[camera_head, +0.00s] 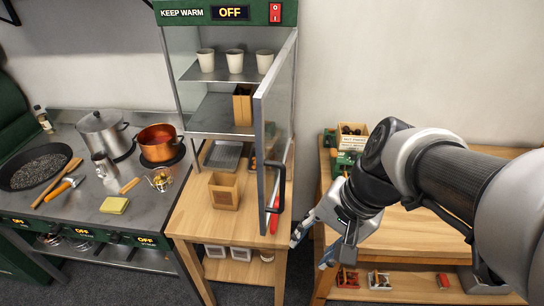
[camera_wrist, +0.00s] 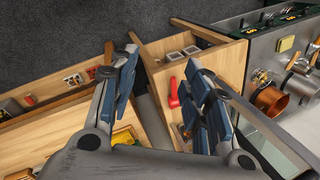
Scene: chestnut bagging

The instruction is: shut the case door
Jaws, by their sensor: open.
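The warming case (camera_head: 210,75) stands on a wooden stand, with a green top panel reading "KEEP WARM" and "OFF". Its glass case door (camera_head: 273,110) is open, swung out toward me on its right-side hinge. A black door handle (camera_head: 274,190) is on the door's free edge, low down. Three white cups (camera_head: 235,61) stand on the upper shelf and a brown paper bag (camera_head: 242,105) on the lower one. My gripper (camera_head: 312,248) is open and empty, to the right of the door and below the handle, apart from it. In the wrist view my open gripper (camera_wrist: 160,95) points down past the stand.
A wooden box (camera_head: 224,190) and a grey tray (camera_head: 223,156) sit on the stand, with a red object (camera_head: 274,214) behind the door. A stove with a copper pot (camera_head: 158,142) is at left. A wooden table (camera_head: 420,232) is at right, past a narrow floor gap.

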